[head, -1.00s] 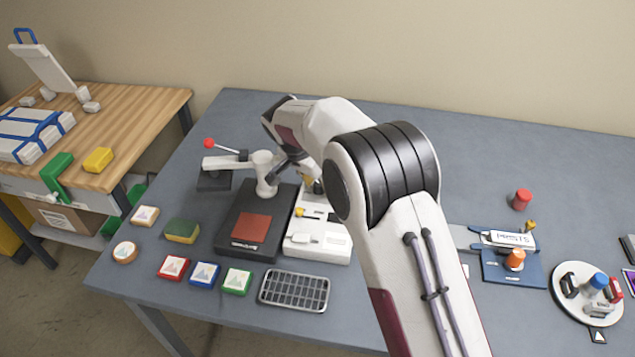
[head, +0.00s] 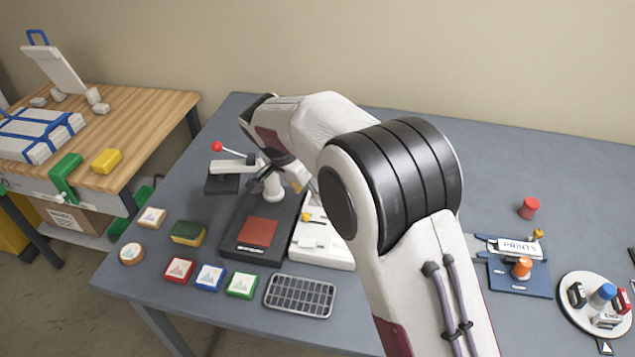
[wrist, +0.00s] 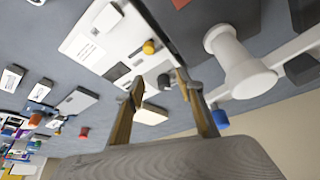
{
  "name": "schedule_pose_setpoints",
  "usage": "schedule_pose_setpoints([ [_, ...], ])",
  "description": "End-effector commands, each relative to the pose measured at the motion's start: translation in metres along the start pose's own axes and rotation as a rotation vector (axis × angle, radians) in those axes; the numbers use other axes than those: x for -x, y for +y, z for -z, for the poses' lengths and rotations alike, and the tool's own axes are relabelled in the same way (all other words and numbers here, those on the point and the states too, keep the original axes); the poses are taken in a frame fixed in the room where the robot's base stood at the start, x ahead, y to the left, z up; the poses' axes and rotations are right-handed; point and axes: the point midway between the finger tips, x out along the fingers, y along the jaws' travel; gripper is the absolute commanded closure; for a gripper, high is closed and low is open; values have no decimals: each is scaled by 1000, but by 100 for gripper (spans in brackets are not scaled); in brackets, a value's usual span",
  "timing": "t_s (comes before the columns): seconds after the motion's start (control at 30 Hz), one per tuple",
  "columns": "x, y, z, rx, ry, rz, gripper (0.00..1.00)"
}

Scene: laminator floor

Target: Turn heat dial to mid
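A white control box (head: 315,258) stands right of the press on the grey table. It carries a small yellow knob (head: 306,217), which also shows in the wrist view (wrist: 150,47). A dark round piece (wrist: 163,80) lies between my fingertips in the wrist view; I cannot tell which of the two is the heat dial, nor its setting. My gripper (wrist: 158,88) is open, with its two tan fingers apart, above the back end of the box. I cannot tell whether it touches anything. In the head view my arm hides part of the box and most of the gripper.
A grey rack (head: 300,296), a sponge (head: 188,233) and several picture blocks lie in front. An orange knob (head: 522,267) stands on a blue jig to the right.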

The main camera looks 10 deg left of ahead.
Motion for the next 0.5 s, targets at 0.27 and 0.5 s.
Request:
schedule_pose_setpoints([
  [0.27,16,0,-40,2,0,1,63],
  [0.5,25,0,-61,1,0,0,63],
])
